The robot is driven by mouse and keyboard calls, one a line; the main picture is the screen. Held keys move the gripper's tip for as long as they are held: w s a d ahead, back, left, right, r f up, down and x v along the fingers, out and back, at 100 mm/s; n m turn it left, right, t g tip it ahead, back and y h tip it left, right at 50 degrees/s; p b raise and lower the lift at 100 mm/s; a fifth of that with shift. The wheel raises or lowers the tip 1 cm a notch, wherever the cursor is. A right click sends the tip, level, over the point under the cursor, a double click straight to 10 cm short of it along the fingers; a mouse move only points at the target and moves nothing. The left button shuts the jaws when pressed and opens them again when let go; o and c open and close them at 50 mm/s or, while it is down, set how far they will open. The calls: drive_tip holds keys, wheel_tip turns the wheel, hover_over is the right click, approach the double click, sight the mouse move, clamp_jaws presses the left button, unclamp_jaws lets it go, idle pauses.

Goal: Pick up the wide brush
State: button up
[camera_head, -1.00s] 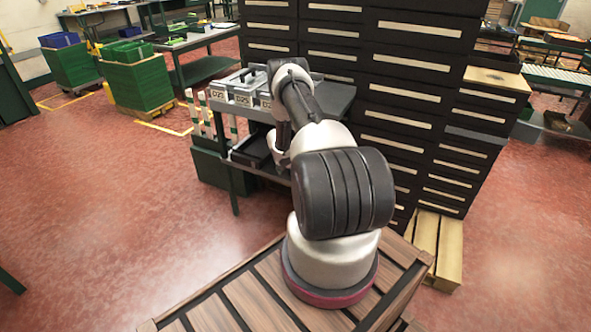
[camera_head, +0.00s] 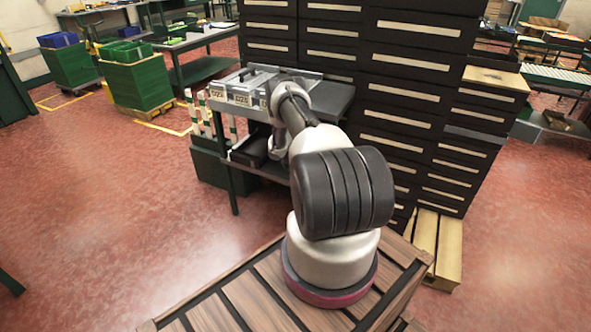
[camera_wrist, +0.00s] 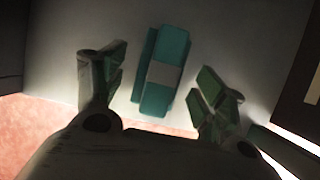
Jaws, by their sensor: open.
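A teal block-like object with a grey band across its middle (camera_wrist: 165,75), likely the wide brush, lies on a pale grey surface in the wrist view. My gripper (camera_wrist: 163,68) is open, with one finger on each side of it. Both fingers look apart from the object, and nothing is held. The object sits a little nearer the left finger. In the head view my arm reaches to the grey workbench (camera_head: 330,98); my fingers and the object are hidden there.
Grey labelled bins (camera_head: 240,92) stand on the bench's left part. A dark tray (camera_head: 248,150) is on its lower shelf. A tall dark drawer cabinet (camera_head: 405,95) stands right behind the bench. Red floor (camera_head: 110,220) is open at left.

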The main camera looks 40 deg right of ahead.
drive_tip(key=c, duration=1.2)
